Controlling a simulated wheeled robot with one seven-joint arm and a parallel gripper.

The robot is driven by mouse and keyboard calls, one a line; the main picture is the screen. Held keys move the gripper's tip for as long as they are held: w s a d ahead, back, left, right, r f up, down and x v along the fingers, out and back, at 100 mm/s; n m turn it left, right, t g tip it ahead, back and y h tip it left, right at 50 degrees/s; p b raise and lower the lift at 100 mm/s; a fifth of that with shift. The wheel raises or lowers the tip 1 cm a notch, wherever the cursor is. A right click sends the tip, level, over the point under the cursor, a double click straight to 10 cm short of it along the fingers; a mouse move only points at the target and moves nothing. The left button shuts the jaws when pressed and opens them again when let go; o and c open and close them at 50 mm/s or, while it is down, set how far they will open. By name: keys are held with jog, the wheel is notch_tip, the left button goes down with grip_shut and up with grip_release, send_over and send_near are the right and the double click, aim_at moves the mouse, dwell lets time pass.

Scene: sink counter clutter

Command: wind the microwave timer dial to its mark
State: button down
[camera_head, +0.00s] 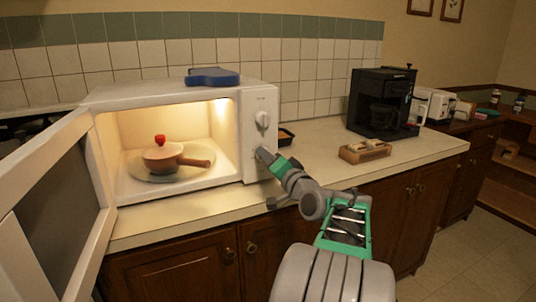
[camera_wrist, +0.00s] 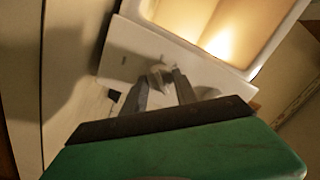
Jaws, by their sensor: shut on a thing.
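The white microwave (camera_head: 170,95) stands on the counter with its door (camera_head: 62,205) swung open to the left. An upper dial (camera_head: 262,118) is in plain sight on its right-hand control panel. My gripper (camera_head: 263,154) reaches the panel below that dial and is shut on the lower knob, which I take as the timer dial. The fingers hide that knob in the head view. In the wrist view a pale knob (camera_wrist: 158,72) shows at the fingertips of my gripper (camera_wrist: 160,88). The timer mark and the dial's angle are too small to read.
A lidded pan (camera_head: 163,158) sits on the plate inside the lit microwave. A blue item (camera_head: 213,77) lies on top. A dark tray (camera_head: 286,137), wooden holder (camera_head: 365,152) and black coffee machine (camera_head: 380,100) stand to the right. The counter (camera_head: 420,150) front is mostly clear.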

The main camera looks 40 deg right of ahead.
jog(key=shift+m+p, duration=0.45)
jog(key=shift+m, duration=0.45)
jog(key=shift+f, duration=0.1)
jog(key=c, duration=0.9)
grip_release()
jog(key=shift+c, duration=0.2)
jog(key=v, duration=0.7)
jog(key=shift+s+a, duration=0.2)
jog(key=shift+s, duration=0.2)
